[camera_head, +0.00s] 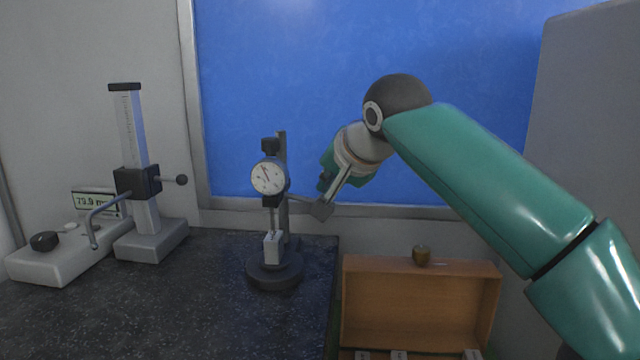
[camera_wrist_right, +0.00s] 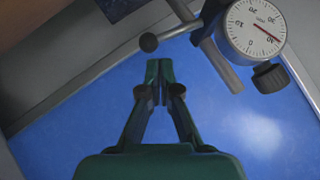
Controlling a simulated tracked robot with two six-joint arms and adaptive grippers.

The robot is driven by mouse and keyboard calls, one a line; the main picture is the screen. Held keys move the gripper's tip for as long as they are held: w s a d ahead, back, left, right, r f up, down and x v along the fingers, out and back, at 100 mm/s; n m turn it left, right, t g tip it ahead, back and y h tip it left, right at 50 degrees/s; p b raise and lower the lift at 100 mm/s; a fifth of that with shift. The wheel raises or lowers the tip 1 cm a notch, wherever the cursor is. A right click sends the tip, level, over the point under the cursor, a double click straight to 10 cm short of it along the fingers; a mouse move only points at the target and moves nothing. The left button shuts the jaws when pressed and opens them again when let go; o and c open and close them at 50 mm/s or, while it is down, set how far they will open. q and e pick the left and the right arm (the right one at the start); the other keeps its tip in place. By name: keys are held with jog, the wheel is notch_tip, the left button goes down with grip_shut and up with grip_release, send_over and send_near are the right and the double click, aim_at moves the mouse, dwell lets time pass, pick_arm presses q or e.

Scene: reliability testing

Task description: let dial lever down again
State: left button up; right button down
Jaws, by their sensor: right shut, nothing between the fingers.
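The dial gauge (camera_head: 268,177) has a round white face and is held on a dark stand (camera_head: 275,270) on the speckled slab. A pale block (camera_head: 273,248) stands on the stand's base under the dial. In the right wrist view the dial (camera_wrist_right: 256,27) is at the upper right, upside down. A lever with a black ball end (camera_wrist_right: 149,42) reaches out beside it. My right gripper (camera_head: 321,209) is right of the dial, at the lever's end. Its fingertips (camera_wrist_right: 159,70) are together and empty, close to the ball; contact cannot be told. The left gripper is out of view.
A height gauge (camera_head: 140,180) and a white readout unit (camera_head: 60,255) stand on the left of the dark slab (camera_head: 200,300). A wooden case (camera_head: 420,300) stands open at the lower right. A blue board (camera_head: 300,90) is behind.

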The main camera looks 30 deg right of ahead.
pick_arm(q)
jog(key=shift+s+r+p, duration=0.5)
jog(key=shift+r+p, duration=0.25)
pick_arm(e)
jog(key=s+d+f+v, duration=0.1)
jog(key=v, duration=1.2)
jog(key=shift+s+a+r, duration=0.15)
jog(key=shift+s+r, duration=0.05)
jog(key=shift+s, duration=0.05)
